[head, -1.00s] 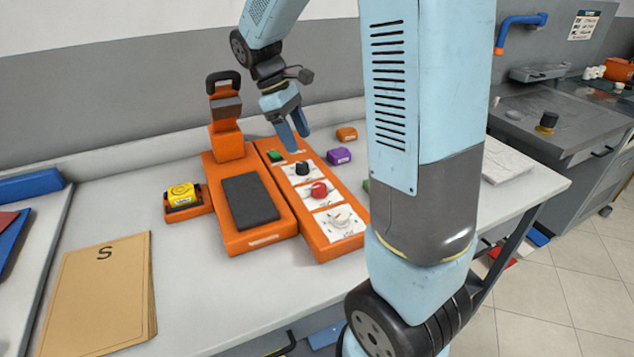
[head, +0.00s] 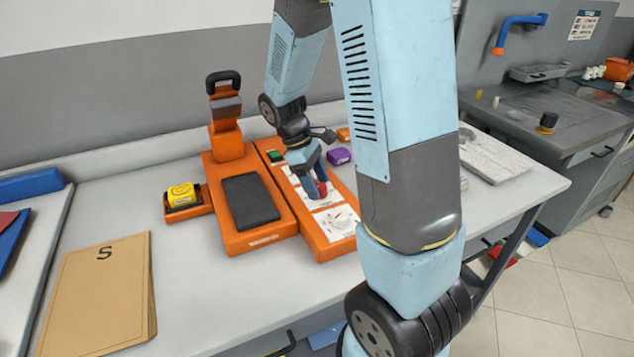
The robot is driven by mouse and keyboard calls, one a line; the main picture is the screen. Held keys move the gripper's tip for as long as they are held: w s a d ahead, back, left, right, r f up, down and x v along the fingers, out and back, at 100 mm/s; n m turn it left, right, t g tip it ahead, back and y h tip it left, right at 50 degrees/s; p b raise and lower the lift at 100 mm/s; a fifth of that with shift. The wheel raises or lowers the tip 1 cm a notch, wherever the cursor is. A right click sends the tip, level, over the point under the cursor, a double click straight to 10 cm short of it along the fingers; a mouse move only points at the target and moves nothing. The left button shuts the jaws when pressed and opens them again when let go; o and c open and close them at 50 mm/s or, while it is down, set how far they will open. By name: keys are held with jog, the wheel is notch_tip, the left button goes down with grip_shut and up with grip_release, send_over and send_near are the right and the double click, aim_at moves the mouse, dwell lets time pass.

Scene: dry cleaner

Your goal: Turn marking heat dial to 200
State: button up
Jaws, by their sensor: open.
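An orange marking machine (head: 246,238) stands on the table with a dark pad (head: 250,201) and an upright orange press (head: 227,143). To the right of the pad runs its control panel (head: 324,253) with several dials in a row. A white dial (head: 339,219) on a white scale is nearest and in clear view. The red dial (head: 321,189) is partly hidden by my gripper (head: 314,194), which is open with its fingers down at it. Whether they touch it I cannot tell. The black dial is hidden behind the gripper. The scale numbers are too small to read.
A green button (head: 275,156) is at the panel's far end. A yellow block (head: 181,194) sits in an orange holder at left. A purple block (head: 339,156) is right of the panel. A brown folder (head: 100,295) lies front left. The table between folder and machine is clear.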

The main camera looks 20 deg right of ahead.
jog(key=shift+d+f, duration=0.1)
jog(key=shift+f, duration=0.1)
jog(key=c, duration=1)
